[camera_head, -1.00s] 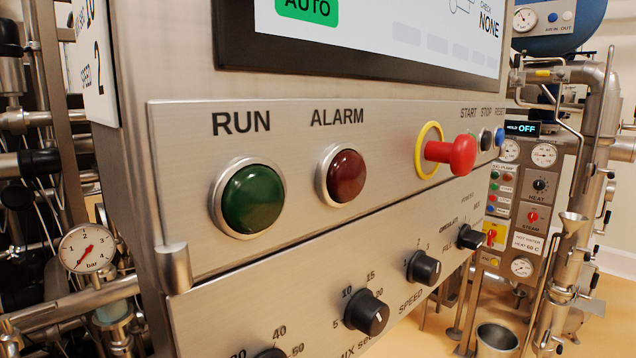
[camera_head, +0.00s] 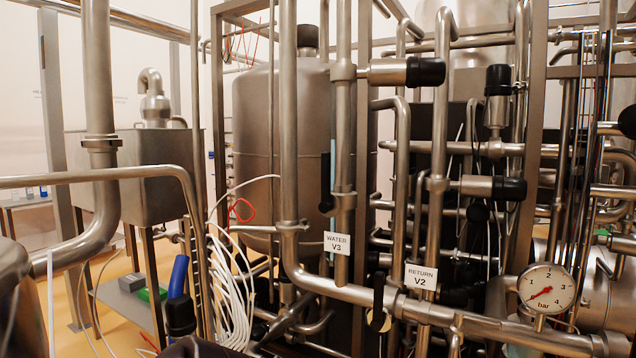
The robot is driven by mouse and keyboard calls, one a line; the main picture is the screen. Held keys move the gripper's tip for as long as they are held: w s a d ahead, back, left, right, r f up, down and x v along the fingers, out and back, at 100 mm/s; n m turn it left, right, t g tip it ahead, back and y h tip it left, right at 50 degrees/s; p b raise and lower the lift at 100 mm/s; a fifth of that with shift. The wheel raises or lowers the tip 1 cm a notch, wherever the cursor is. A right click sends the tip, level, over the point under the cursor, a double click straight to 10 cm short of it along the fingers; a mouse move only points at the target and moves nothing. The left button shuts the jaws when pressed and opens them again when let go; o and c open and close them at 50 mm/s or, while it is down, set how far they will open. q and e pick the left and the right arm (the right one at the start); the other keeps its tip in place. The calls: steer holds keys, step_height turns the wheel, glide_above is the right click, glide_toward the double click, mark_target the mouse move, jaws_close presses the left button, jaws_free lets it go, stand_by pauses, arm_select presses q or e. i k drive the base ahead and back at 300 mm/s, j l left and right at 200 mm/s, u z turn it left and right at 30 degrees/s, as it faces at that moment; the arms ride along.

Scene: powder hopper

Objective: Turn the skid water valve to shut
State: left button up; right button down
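The white label reading WATER V3 (camera_head: 337,243) hangs on a vertical steel pipe near the middle of the view. Just above it, a black upright lever handle (camera_head: 326,183) stands beside the same pipe and appears to be the water valve's handle, in line with the pipe. To the lower right, a label reading RETURN V2 (camera_head: 420,277) sits on another pipe, with a black upright handle (camera_head: 378,297) to its left. Neither of my grippers can be made out. A dark shape at the bottom edge is too cut off to identify.
A pressure gauge (camera_head: 546,289) sits on the thick slanting pipe (camera_head: 460,322) across the front right. Dense pipes and black-capped valves fill the right. A steel tank (camera_head: 268,130) stands behind. A blue handle (camera_head: 179,276) and white hoses (camera_head: 232,300) are at lower left.

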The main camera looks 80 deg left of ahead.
mark_target(326, 205)
steer(key=u, duration=2.5)
